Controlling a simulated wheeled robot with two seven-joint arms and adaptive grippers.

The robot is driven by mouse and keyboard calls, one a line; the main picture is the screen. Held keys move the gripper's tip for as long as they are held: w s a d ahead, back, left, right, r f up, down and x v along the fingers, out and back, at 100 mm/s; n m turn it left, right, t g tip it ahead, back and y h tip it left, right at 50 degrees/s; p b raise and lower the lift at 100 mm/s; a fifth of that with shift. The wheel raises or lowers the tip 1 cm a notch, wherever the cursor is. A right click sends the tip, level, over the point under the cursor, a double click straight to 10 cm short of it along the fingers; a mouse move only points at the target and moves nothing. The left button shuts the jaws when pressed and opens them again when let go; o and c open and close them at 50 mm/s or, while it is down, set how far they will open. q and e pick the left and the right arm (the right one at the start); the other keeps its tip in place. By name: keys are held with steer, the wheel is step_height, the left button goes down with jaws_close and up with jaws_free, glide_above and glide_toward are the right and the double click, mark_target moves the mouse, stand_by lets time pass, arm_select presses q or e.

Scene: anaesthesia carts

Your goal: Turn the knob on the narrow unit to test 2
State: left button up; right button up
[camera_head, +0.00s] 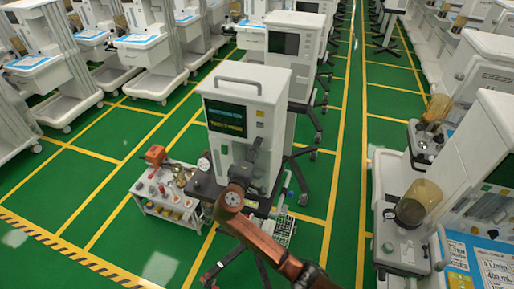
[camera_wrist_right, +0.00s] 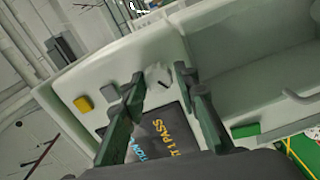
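The narrow unit (camera_head: 272,92) is a tall white box with a top handle and a dark screen (camera_head: 226,117) on its front. In the right wrist view the screen (camera_wrist_right: 160,130) partly reads "T 1 PASS". A small pale knob (camera_wrist_right: 158,75) shows on the white panel between the fingertips of my right gripper (camera_wrist_right: 160,72). The fingers are open, with a gap on each side of the knob; I cannot tell how deep they reach around it. In the head view my right gripper (camera_head: 256,150) is at the unit's front, right of the screen, hiding the knob. My left gripper is out of view.
A yellow button (camera_wrist_right: 83,104) and a green block (camera_wrist_right: 245,131) are on the unit's panel. A low white cart (camera_head: 166,195) with brass fittings stands left of the unit. White anaesthesia machines (camera_head: 490,150) line the right. Green floor (camera_head: 350,130) with yellow lines lies between.

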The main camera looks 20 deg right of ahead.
steer(key=shift+o, duration=1.4)
steer(key=v, duration=1.2)
